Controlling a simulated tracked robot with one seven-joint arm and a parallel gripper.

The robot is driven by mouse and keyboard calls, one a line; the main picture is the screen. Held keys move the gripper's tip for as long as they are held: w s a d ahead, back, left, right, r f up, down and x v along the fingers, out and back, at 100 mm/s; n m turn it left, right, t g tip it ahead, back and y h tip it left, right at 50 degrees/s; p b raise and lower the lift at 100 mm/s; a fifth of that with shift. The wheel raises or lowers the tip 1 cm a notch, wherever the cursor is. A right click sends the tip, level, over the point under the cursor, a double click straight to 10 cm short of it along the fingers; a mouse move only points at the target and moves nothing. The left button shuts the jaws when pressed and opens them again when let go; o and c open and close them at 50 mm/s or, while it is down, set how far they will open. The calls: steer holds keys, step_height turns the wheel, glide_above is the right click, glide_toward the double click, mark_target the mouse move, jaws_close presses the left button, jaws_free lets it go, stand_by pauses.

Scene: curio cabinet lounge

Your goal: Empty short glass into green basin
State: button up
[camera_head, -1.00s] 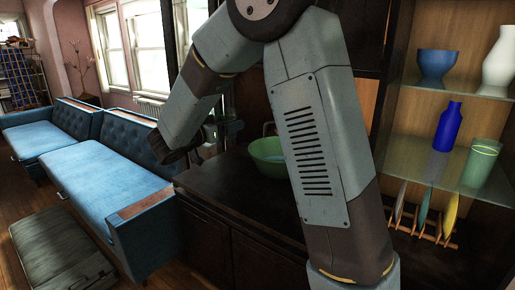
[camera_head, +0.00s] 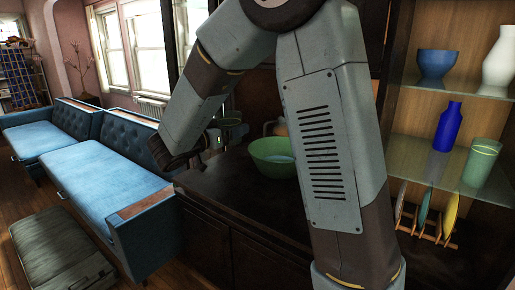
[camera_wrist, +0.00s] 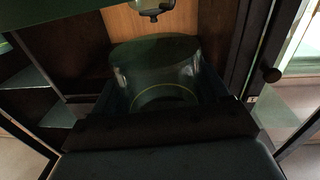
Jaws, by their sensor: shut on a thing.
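The short glass (camera_head: 232,124) is a dark greenish see-through glass, held above the dark counter, left of the green basin. My gripper (camera_head: 219,137) is shut on it; my arm partly hides the grip. In the wrist view the glass (camera_wrist: 157,68) sits between the jaws, with a thin yellow ring showing; its contents are too dark to tell. The green basin (camera_head: 262,149) stands upright on the counter, with a pale patch inside. My arm covers its right edge. The glass is apart from the basin, to its upper left in the head view.
The dark counter (camera_head: 215,182) has bare room in front of the basin. A tan thing (camera_head: 275,128) shows behind the basin, partly hidden. Glass shelves at right hold a blue bowl (camera_head: 437,66), a blue bottle (camera_head: 448,127) and a green glass (camera_head: 481,163). Blue sofas (camera_head: 95,180) stand left.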

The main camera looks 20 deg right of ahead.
steer(key=s+d, duration=0.1)
steer(key=s, duration=0.8)
steer(key=shift+s, duration=0.3)
stand_by(1.3)
stand_by(0.5)
